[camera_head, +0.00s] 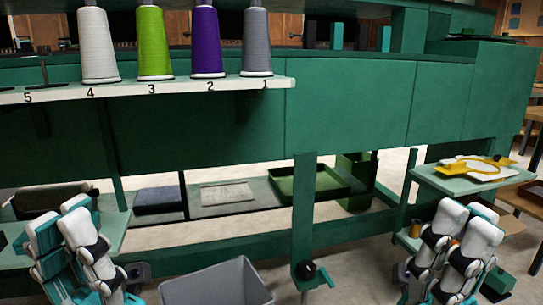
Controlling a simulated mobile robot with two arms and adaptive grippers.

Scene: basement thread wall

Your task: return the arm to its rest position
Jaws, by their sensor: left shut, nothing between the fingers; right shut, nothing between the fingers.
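My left gripper (60,222) is at the lower left of the head view, pointing up in front of the green bench. It is shut and empty. My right gripper (466,222) is at the lower right, also pointing up, shut and empty, in front of a side shelf. Both have white and teal fingers. The lower parts of both arms are cut off by the picture's bottom edge.
A shelf (200,91) holds white (97,45), green (153,42), purple (206,42) and grey (256,42) thread cones. A grey bin (216,284) stands between my grippers. Trays (309,183) lie on a low shelf. A yellow item (476,167) lies on the right side shelf.

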